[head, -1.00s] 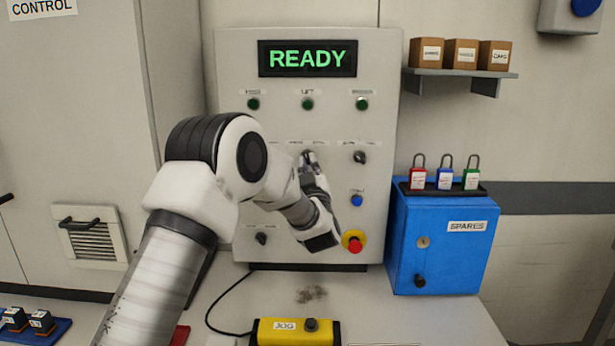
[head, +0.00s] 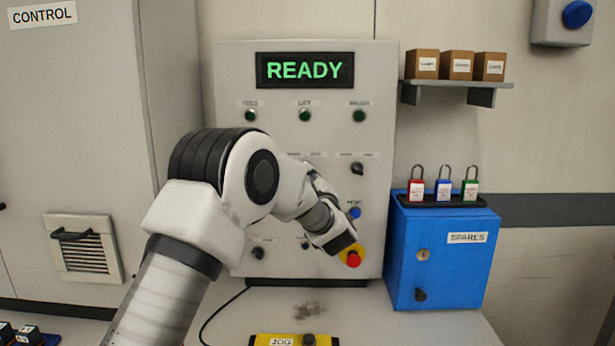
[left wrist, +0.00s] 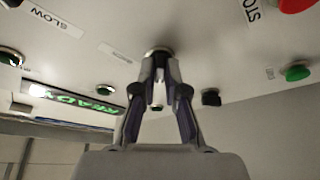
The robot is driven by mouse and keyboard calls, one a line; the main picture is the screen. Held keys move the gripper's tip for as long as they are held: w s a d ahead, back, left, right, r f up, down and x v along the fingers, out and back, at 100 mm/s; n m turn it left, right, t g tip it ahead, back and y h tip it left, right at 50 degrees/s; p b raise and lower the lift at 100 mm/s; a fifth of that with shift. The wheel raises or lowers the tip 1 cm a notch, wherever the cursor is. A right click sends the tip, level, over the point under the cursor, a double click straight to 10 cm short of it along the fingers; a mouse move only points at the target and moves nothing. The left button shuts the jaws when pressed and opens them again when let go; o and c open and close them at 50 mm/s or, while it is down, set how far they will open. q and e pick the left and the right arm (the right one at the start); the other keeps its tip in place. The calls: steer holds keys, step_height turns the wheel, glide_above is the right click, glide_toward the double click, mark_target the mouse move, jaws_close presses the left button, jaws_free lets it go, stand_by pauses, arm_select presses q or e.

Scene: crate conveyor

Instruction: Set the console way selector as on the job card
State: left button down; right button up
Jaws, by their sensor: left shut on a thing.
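The grey console (head: 230,75) shows a lit green READY display (head: 304,70). My left arm reaches up to the middle of its panel and hides part of it. In the left wrist view my left gripper (left wrist: 160,85) is shut on a selector knob (left wrist: 158,53) with a round collar on the panel. The knob's handle is mostly hidden by the fingers, so its setting cannot be read. Its label is too small to read. A second black selector (head: 357,168) sits to the right, and another (head: 258,252) at the lower left. No job card is readable here. My right gripper is not in view.
A red stop button (head: 352,258) on a yellow base is close beside my left wrist. A blue spares cabinet (head: 440,270) with padlocks on top stands to the right. A yellow jog box (head: 280,340) lies on the bench. A shelf (head: 460,83) holds small boxes.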

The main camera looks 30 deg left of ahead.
arm_select(q)
steer(key=shift+r, duration=0.45)
steer(key=c, duration=1.2)
jaws_free()
steer(key=shift+a+f, duration=0.15)
steer(key=shift+f, duration=0.2)
steer(key=shift+w, duration=0.1)
steer(key=v, duration=1.2)
